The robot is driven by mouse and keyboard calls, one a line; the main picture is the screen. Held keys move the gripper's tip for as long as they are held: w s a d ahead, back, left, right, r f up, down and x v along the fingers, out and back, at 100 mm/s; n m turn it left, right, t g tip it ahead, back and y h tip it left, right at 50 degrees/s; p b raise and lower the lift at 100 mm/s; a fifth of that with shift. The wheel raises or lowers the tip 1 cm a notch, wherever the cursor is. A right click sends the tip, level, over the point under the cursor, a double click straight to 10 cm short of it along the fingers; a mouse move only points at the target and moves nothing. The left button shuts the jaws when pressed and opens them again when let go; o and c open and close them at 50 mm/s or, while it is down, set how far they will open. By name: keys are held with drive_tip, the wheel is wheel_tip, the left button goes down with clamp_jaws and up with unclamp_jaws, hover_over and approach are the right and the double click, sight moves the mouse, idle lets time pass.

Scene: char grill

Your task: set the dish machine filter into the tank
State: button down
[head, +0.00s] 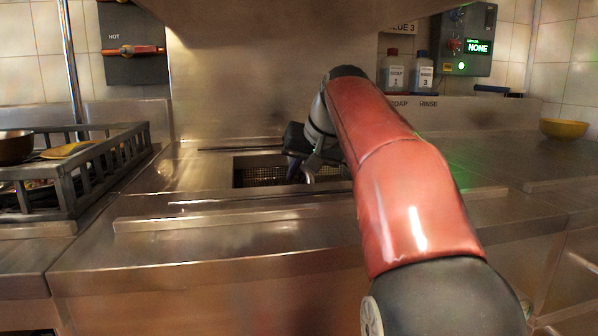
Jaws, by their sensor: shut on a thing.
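The tank (236,158) is a dark rectangular opening in the steel counter, in the middle of the head view. The dish machine filter (262,177) shows as a perforated metal mesh inside this opening, below the rim. My gripper (303,172) points down over the right part of the opening. It is shut at a bright metal piece that looks like the filter's handle. The arm hides the right end of the opening, and whether the filter rests on the tank's bottom cannot be seen.
A slatted grey rack (85,170) with a pan (15,147) and a yellow dish (68,150) stands at left. Soap (394,76) and rinse (422,76) bottles stand behind. A yellow bowl (564,129) sits at far right. The right counter is mostly clear.

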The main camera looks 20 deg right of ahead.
drive_tip(key=shift+f+b, duration=0.5)
drive_tip(key=shift+f, duration=0.35)
drive_tip(key=c, duration=1.3)
unclamp_jaws()
drive_tip(key=shift+c, duration=0.2)
drive_tip(key=p+v, duration=0.1)
drive_tip(key=v, duration=0.6)
drive_tip(key=shift+p, duration=0.3)
drive_tip(key=shift+s+r, duration=0.3)
